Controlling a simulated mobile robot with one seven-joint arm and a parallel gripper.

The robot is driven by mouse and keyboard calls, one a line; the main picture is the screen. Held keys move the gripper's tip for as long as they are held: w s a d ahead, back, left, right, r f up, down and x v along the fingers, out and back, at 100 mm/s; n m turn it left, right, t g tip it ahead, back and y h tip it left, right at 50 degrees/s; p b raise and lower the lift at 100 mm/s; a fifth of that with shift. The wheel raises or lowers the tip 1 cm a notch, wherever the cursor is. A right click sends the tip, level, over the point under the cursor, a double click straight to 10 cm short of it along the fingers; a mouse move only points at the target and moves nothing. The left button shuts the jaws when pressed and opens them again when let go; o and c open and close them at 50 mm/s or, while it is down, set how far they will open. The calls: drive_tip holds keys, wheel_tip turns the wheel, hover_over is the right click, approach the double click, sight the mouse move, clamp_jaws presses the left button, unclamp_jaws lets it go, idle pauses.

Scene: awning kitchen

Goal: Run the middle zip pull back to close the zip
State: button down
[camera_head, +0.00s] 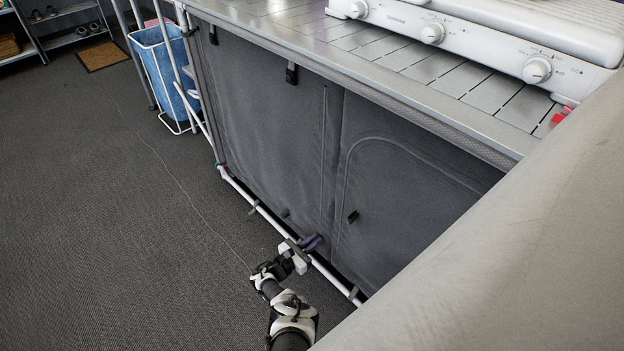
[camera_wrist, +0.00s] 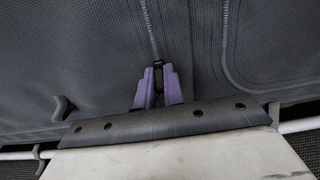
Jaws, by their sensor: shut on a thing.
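The grey fabric front (camera_head: 265,120) of the camp kitchen unit has a middle zip (camera_head: 324,150) running straight down it. The zip also shows as a ribbed vertical line in the wrist view (camera_wrist: 152,30). My gripper (camera_head: 312,241) is low on the fabric, at the zip's bottom end. In the wrist view its purple fingers (camera_wrist: 159,84) are shut on the small dark middle zip pull (camera_wrist: 158,64). Only the pull's top shows; the fingers hide the rest. I cannot tell how far the zip's edges are parted.
A white rail (camera_head: 265,214) runs along the unit's foot, close under my gripper. An arched zip with a black pull (camera_head: 352,216) lies to the right. A blue bin (camera_head: 165,75) stands beyond the left end. The carpet (camera_head: 120,220) to the left is mostly clear.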

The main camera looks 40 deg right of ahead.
drive_tip(key=c, duration=1.5)
unclamp_jaws()
drive_tip(key=shift+a, duration=0.1)
drive_tip(key=s+a+p, duration=0.1)
drive_tip(key=a+p, duration=0.2)
drive_tip(key=a, duration=1)
drive_tip(key=shift+a, duration=0.3)
